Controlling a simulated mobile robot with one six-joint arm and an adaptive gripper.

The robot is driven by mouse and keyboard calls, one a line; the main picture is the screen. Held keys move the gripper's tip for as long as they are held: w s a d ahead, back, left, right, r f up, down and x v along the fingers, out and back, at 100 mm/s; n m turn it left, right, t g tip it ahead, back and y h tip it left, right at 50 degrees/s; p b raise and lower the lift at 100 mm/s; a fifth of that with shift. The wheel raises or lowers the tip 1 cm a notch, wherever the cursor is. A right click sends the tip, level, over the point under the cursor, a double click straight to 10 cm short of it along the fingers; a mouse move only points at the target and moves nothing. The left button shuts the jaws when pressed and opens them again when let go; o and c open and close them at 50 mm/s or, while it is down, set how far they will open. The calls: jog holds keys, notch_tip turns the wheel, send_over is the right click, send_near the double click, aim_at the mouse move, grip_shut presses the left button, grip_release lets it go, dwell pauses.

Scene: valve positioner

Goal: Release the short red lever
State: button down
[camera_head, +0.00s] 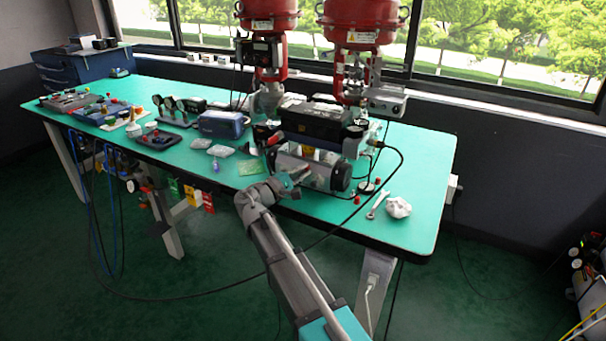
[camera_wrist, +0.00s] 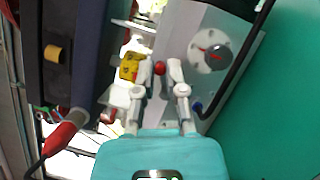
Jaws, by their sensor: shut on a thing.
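The short red lever shows in the wrist view as a small round red end (camera_wrist: 160,68) between my fingertips; the rest of it is hidden or too small to tell. My gripper (camera_wrist: 159,72) is closed on this red end, with one finger on each side. In the head view my gripper (camera_head: 297,178) is at the front of the silver cylindrical device (camera_head: 318,170) on the green bench; the lever cannot be made out there.
In the wrist view, a grey round knob (camera_wrist: 218,56) with a red mark sits on a pale panel right of my fingers. A yellow label (camera_wrist: 130,66) is close on the left. A black cable crosses at right. A white crumpled cloth (camera_head: 398,208) lies on the bench (camera_head: 425,190).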

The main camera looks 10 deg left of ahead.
dwell(0.3)
jog(key=c, duration=0.7)
grip_release()
jog(key=shift+m+g, duration=0.3)
jog(key=shift+m, duration=0.2)
